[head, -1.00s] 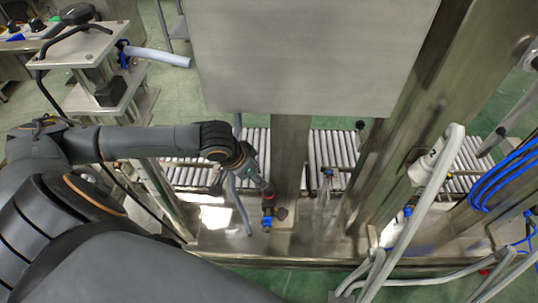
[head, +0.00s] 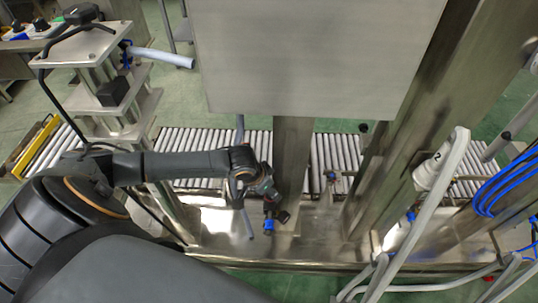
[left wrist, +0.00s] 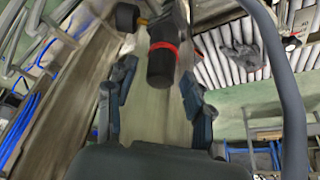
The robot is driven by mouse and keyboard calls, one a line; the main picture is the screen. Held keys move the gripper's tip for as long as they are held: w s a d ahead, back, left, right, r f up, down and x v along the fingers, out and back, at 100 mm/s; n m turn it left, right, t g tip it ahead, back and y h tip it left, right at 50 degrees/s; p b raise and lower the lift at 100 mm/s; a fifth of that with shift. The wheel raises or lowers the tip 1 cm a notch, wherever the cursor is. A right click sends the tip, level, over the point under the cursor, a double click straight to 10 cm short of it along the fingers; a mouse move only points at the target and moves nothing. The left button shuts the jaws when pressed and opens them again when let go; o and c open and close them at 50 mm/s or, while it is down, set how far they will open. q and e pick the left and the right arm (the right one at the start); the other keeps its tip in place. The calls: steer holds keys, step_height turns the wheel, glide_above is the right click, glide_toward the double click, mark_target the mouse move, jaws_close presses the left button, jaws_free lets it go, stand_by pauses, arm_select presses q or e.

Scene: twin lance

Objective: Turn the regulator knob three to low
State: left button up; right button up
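My left gripper (head: 266,190) is at the metal post, just above a small regulator assembly with a blue fitting (head: 268,226) and a dark round part (head: 284,217). In the left wrist view, the gripper (left wrist: 157,76) is open. A black cylindrical knob with a red ring (left wrist: 162,62) appears between its fingers, with gaps on both sides. Whether it lies fully between the fingertips or beyond them I cannot tell. A second black round part with a yellow collar (left wrist: 127,17) is just left of it. No number three is readable. My right gripper is not in view.
A large grey panel (head: 315,55) hangs above the gripper. The steel post (head: 292,155) stands right beside it. A roller conveyor (head: 200,170) runs behind. A white cylinder marked 2 (head: 432,172) is at right.

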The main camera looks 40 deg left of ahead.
arm_select(q)
jaws_close()
steer(key=shift+r+n+p, duration=0.2)
steer(key=shift+n+p, duration=0.3)
steer(key=shift+p, duration=0.45)
steer(key=n+y+p, duration=0.1)
steer(key=n+p, duration=0.3)
steer(key=p, duration=0.1)
steer(key=n+y+p, duration=0.1)
steer(key=p, duration=0.1)
steer(key=shift+d+n+y+p, duration=0.3)
steer(key=shift+n, duration=0.1)
steer(key=n+y+p, duration=0.1)
steer(key=n+p, duration=0.1)
steer(key=n, duration=0.1)
steer(key=shift+f+g, duration=0.1)
steer(key=shift+g, duration=0.2)
steer(key=n+y+p, duration=0.1)
steer(key=n, duration=0.2)
steer(key=shift+w+f+g, duration=0.1)
steer(key=shift+g, duration=0.3)
steer(key=shift+n+p, duration=0.3)
steer(key=shift+n, duration=0.2)
steer(key=shift+o, duration=0.8)
jaws_free()
